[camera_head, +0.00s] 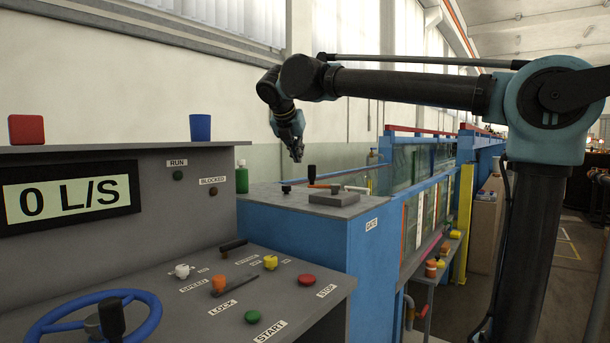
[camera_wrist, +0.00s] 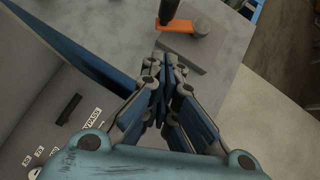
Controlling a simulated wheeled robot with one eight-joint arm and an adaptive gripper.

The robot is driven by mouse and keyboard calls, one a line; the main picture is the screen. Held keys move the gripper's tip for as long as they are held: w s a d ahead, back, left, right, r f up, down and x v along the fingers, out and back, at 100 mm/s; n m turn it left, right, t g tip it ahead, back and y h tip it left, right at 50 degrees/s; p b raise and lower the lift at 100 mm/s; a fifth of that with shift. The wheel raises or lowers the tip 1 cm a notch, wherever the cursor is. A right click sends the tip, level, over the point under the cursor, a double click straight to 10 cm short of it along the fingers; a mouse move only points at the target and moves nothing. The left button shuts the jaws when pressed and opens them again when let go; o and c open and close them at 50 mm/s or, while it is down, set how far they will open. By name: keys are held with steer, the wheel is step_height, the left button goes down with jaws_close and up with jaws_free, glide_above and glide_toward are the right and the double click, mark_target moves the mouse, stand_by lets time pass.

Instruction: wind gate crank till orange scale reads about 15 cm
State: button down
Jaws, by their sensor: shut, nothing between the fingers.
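The gate crank (camera_head: 312,176) stands on a grey block on top of the blue cabinet marked GATE, with a black upright knob. In the wrist view its orange arm (camera_wrist: 198,26) shows at the top, with the black knob (camera_wrist: 168,12) at its left end. My gripper (camera_head: 298,156) is shut and empty, pointing down above the crank and a little left of it in the head view. In the wrist view its closed fingers (camera_wrist: 165,75) are just below the crank in the picture, apart from it. Coloured strips (camera_head: 403,228) show on the flume glass; I cannot read any scale.
The control desk in front has a blue handwheel (camera_head: 95,318), a red STOP button (camera_head: 306,280), a green START button (camera_head: 252,316) and a display reading 0 L/S (camera_head: 67,199). A green bottle (camera_head: 242,177) stands behind. A yellow post (camera_head: 463,222) is at the right.

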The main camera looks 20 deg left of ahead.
glide_toward(310, 178)
step_height(310, 178, down, 4)
steer(key=s, duration=0.1)
steer(key=shift+w+d, duration=0.15)
steer(key=shift+w, duration=1.95)
steer(key=shift+w+m, duration=0.3)
steer(key=shift+w, duration=0.35)
steer(key=shift+s, duration=0.15)
